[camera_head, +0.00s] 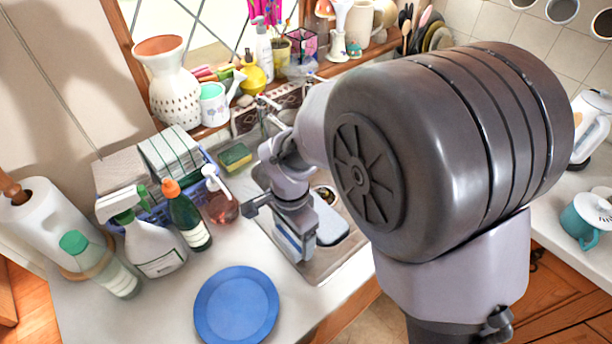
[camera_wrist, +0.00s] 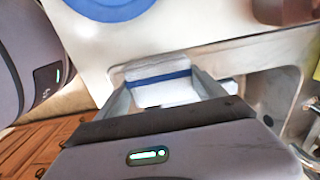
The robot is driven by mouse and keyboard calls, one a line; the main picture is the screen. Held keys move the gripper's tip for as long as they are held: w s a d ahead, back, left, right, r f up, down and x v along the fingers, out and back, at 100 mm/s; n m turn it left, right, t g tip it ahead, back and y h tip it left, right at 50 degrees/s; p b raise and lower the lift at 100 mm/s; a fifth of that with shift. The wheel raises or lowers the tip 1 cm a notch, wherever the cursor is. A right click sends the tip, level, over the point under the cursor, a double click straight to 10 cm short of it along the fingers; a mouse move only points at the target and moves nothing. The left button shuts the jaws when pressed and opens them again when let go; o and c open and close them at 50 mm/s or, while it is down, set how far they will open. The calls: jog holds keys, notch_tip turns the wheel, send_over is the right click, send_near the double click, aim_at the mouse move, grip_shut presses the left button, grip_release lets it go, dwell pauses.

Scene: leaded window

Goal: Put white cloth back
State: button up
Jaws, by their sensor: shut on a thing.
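My gripper (camera_head: 296,236) points down over the near left part of the sink (camera_head: 340,262). In the wrist view my gripper (camera_wrist: 160,80) is shut on the white cloth (camera_wrist: 166,94), a folded white piece with a blue stripe, held between the two fingers. In the head view only a little of the cloth shows, mostly hidden by the fingers. A blue basket (camera_head: 160,215) at the left holds folded grey and white-striped cloths (camera_head: 172,152).
A blue plate (camera_head: 236,305) lies on the counter near the front. A spray bottle (camera_head: 150,245), a green bottle (camera_head: 190,222) and a pink soap bottle (camera_head: 220,207) stand before the basket. A sponge (camera_head: 235,158) lies behind the sink's left edge.

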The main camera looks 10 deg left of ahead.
aim_at(294, 239)
jog(key=shift+w+a+f+b, duration=0.1)
jog(key=shift+w+f+b, duration=0.15)
jog(key=shift+f, duration=0.4)
jog(key=shift+w+d+f+b, duration=0.1)
jog(key=shift+w+f+b, duration=0.1)
jog(key=shift+f+b, duration=0.35)
jog(key=shift+w+a+f+b, duration=0.1)
jog(key=shift+w+f+b, duration=0.1)
jog(key=shift+f, duration=0.55)
jog(key=o, duration=1.2)
jog(key=shift+c, duration=0.2)
notch_tip(294, 239, up, 12)
jog(key=p, duration=0.4)
jog(key=shift+r, duration=0.2)
jog(key=s+d+r+n+t+y, duration=0.1)
jog(key=s+d+r+t, duration=0.1)
jog(key=d+r, duration=0.7)
jog(key=s+d+r+n+t+y, duration=0.1)
jog(key=s+d+r+n+t, duration=0.1)
jog(key=s+d, duration=0.8)
notch_tip(294, 239, up, 3)
jog(key=shift+s+d+f+n+t, duration=0.15)
jog(key=shift+d+n+t, duration=0.2)
jog(key=shift+t, duration=0.55)
